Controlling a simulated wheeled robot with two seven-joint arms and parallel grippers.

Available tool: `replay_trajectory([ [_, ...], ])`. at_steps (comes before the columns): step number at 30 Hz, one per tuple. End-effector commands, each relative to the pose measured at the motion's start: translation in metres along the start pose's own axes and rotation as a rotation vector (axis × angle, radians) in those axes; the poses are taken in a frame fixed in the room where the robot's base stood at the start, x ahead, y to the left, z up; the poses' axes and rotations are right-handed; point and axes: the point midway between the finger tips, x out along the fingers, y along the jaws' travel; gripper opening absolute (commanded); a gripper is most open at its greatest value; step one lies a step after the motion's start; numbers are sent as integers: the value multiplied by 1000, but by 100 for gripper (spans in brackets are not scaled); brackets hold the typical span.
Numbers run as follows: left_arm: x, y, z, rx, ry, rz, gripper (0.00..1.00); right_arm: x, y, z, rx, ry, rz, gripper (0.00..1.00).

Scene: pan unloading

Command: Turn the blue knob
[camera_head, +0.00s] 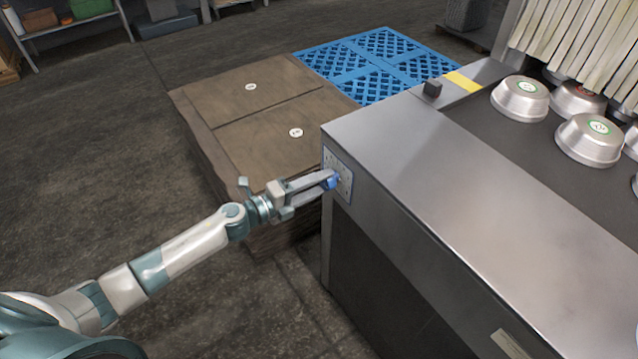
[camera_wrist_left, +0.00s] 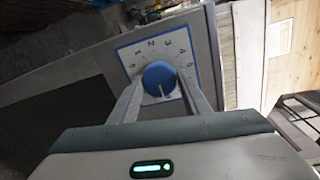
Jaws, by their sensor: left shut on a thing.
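The blue knob (camera_head: 331,182) sits on a white dial plate with a blue border (camera_head: 343,172) on the end face of the grey metal machine. In the left wrist view the blue knob (camera_wrist_left: 159,78) is round with a pale pointer line toward the lower part of the dial. The dial plate (camera_wrist_left: 150,48) has printed numbers. My left gripper (camera_head: 325,180) reaches the knob from the left. In the left wrist view its two fingers (camera_wrist_left: 160,88) are on either side of the knob, shut on it. My right gripper is not in view.
The grey machine (camera_head: 400,150) carries a dark belt (camera_head: 530,150) with several round metal pans (camera_head: 520,98) under pale strip curtains. Brown covered stacks (camera_head: 250,110) and a blue pallet (camera_head: 375,62) stand behind. Open floor (camera_head: 100,170) lies to the left.

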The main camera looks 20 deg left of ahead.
Motion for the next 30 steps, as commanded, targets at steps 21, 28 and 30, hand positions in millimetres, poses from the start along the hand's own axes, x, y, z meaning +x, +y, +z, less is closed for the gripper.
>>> replay_trajectory([
  [21,-5,2,-1,-3,1,1,62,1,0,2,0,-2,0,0],
  [28,-28,3,-1,-3,1,3,62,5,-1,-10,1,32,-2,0],
  [30,-39,4,-1,-3,1,3,62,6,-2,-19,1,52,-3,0],
])
